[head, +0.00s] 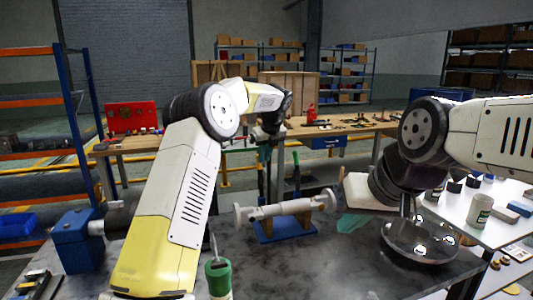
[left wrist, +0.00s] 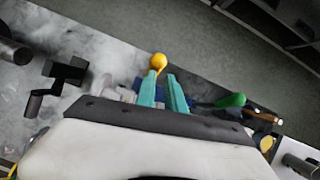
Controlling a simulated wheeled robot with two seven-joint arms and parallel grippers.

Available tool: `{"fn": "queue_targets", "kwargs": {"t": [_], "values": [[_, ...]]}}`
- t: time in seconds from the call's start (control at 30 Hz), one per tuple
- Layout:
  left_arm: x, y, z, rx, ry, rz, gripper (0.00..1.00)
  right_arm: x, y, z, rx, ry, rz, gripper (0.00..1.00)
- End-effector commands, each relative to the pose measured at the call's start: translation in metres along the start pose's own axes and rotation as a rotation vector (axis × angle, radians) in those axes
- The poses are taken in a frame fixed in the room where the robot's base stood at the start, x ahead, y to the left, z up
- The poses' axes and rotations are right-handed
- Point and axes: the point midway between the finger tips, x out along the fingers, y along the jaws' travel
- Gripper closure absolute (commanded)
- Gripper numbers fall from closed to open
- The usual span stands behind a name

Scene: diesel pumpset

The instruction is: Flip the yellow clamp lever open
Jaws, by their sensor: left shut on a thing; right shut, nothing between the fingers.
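The yellow clamp lever (left wrist: 158,62) shows in the left wrist view as a round yellow knob with a short stem at my left gripper's fingertips. My left gripper (left wrist: 160,79) has its teal fingers on either side of the stem, shut on it, with the knob sticking out beyond the tips. In the head view my left gripper (head: 264,156) points down behind the bench's far edge area; I cannot make out the yellow lever there. My right gripper (head: 351,223) is shut and empty, low over the bench right of the pale pipe.
A pale flanged pipe (head: 284,210) rests on a blue stand on the dark bench (head: 310,265). A green handle (head: 297,171) stands behind it. A round metal dish (head: 420,243) lies at right, a blue vise (head: 80,240) at left, and a green-and-white bottle (head: 218,280) in front.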

Motion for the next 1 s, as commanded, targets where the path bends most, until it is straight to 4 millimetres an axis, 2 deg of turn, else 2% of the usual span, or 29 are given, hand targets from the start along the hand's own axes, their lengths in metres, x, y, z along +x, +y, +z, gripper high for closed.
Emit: {"fn": "queue_targets", "kwargs": {"t": [0.03, 0.07, 0.23, 0.4, 0.8, 1.0], "values": [[0.004, 0.009, 0.016, -0.010, -0.033, 0.005, 1.00, 0.000, 0.000, 0.000, 0.000, 0.000, 0.000, 1.00], [0.002, 0.008, 0.015, -0.010, -0.033, 0.005, 1.00, 0.000, 0.000, 0.000, 0.000, 0.000, 0.000, 1.00], [-0.012, 0.003, 0.003, -0.010, -0.027, 0.003, 1.00, 0.000, 0.000, 0.000, 0.000, 0.000, 0.000, 1.00], [-0.034, -0.005, -0.019, -0.007, -0.012, 0.000, 1.00, 0.000, 0.000, 0.000, 0.000, 0.000, 0.000, 1.00], [-0.088, -0.016, 0.019, -0.008, -0.008, -0.001, 1.00, 0.000, 0.000, 0.000, 0.000, 0.000, 0.000, 1.00], [-0.103, -0.018, 0.031, -0.006, -0.006, 0.001, 1.00, 0.000, 0.000, 0.000, 0.000, 0.000, 0.000, 1.00]]}}
